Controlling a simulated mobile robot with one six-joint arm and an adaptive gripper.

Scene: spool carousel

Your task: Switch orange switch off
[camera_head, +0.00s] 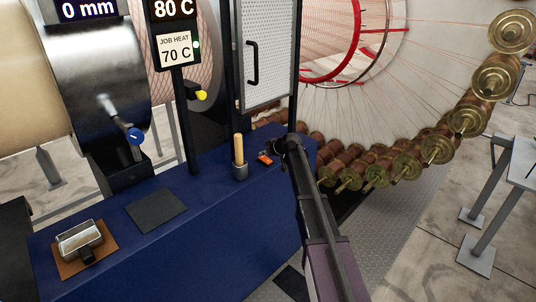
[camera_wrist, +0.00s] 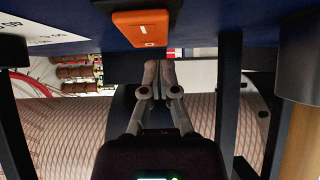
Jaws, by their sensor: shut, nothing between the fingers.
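The orange switch (camera_head: 265,159) sits on the dark blue bench top near its far right end. It shows large in the wrist view (camera_wrist: 141,29), at the top, with small white marks on its face. My gripper (camera_wrist: 159,70) is shut and empty, its fingertips together just below the switch in that picture. I cannot tell whether they touch it. In the head view the end of my arm is just right of the switch, and the fingertips are hard to make out. Which way the switch is set is not clear.
A white perforated door (camera_head: 265,62) stands at the back. Brass spools (camera_head: 437,147) curve along the right.

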